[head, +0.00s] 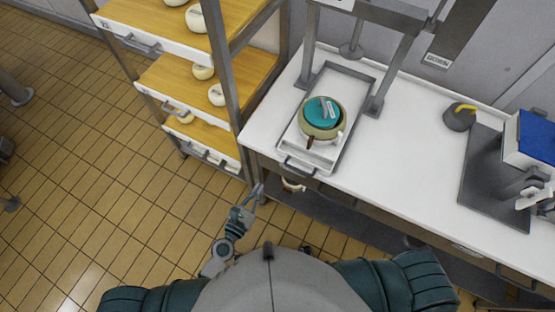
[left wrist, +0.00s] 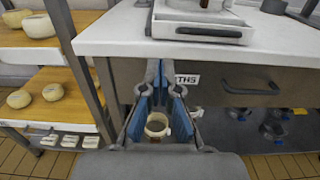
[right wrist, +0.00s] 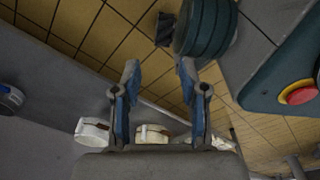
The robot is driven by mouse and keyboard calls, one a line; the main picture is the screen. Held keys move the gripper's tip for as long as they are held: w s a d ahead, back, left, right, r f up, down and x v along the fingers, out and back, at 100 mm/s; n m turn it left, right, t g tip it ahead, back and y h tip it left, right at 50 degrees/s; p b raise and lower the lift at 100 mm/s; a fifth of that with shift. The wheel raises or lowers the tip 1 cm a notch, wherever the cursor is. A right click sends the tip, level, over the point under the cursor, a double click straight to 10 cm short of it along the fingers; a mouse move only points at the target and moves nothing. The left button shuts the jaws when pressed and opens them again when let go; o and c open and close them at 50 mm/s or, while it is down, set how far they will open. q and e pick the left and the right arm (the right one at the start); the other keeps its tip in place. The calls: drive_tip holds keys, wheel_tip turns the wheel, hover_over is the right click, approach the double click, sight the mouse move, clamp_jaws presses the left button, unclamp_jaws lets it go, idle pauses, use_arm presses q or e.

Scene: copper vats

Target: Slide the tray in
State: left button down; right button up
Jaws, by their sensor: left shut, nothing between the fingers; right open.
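The white tray (head: 322,157) lies on the counter inside a grey rectangular frame, with its handle at the near end. A pot with a teal lid (head: 322,117) stands on it. The tray's front also shows at the top of the left wrist view (left wrist: 233,40). My left gripper (head: 257,190) is shut and empty, in front of the counter's edge, below and left of the tray handle and apart from it. Its fingers (left wrist: 159,70) point at the counter front. My right gripper (right wrist: 158,68) is open and empty; I cannot make it out in the head view.
A grey press frame (head: 305,50) stands over the tray's far part. A shelf rack (head: 208,72) with round cheeses stands close left of the counter. A grey weight with a yellow handle (head: 459,117) and a blue-topped box (head: 537,137) sit right. The middle counter is clear.

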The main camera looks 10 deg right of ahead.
use_arm(q)
drive_tip(key=p, duration=0.1)
approach(282, 153)
drive_tip(key=x, duration=0.6)
drive_tip(key=shift+d+p, duration=0.3)
drive_tip(key=shift+p, duration=0.05)
drive_tip(key=shift+w, duration=0.5)
drive_tip(key=shift+a, duration=0.4)
use_arm(e)
drive_tip(key=shift+s+d+f, duration=0.2)
drive_tip(key=shift+s, duration=0.7)
drive_tip(key=shift+s+d+f, duration=0.15)
drive_tip(key=shift+s+f, duration=0.1)
drive_tip(key=shift+s, duration=0.6)
drive_tip(key=shift+s+d+f, duration=0.2)
drive_tip(key=shift+s, duration=0.7)
